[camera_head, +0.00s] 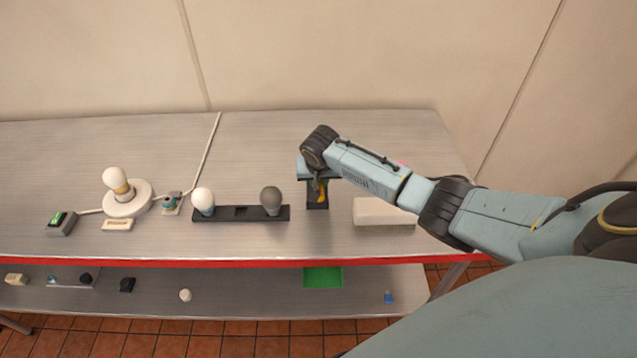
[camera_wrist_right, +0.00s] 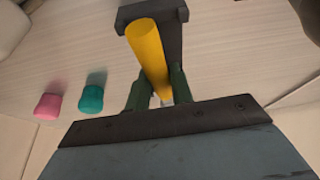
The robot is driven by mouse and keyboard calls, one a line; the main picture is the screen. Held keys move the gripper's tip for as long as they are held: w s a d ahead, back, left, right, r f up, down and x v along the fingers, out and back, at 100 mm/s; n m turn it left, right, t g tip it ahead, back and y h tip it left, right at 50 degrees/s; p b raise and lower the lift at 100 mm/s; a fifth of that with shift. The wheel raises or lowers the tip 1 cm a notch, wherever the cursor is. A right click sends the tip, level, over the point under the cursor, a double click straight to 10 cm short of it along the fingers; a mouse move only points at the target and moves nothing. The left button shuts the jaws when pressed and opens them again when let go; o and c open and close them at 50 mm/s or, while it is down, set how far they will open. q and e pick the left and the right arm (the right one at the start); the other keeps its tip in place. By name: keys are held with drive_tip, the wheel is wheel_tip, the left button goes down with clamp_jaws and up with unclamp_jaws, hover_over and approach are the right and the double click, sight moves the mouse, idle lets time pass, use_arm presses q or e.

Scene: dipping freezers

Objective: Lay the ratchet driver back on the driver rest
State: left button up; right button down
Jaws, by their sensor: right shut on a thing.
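The ratchet driver shows as a yellow handle (camera_wrist_right: 147,48) in the right wrist view, and a bit of yellow (camera_head: 323,192) shows in the head view. My right gripper (camera_head: 318,190) is shut on it, with the two dark green fingers on either side of the handle. The handle points out from the jaws and is tilted. The dark driver rest (camera_head: 317,205) stands on the table directly below the gripper; part of it shows behind the handle in the wrist view (camera_wrist_right: 172,40). I cannot tell whether the driver touches the rest. My left gripper is out of view.
Left of the rest is a dark holder (camera_head: 240,214) with a white bulb (camera_head: 203,201) and a grey bulb (camera_head: 270,200). A pale block (camera_head: 383,212) lies to the right. Pink (camera_wrist_right: 47,106) and teal (camera_wrist_right: 90,99) pieces stand nearby. A lamp base (camera_head: 128,203) stands far left.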

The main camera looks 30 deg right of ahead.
drive_tip(key=shift+f, duration=0.5)
idle(0.3)
drive_tip(key=c, duration=1.1)
unclamp_jaws()
drive_tip(key=shift+c, duration=0.2)
drive_tip(key=p+v, duration=0.1)
drive_tip(key=v, duration=1.2)
drive_tip(key=shift+r, duration=0.2)
drive_tip(key=shift+s, duration=0.15)
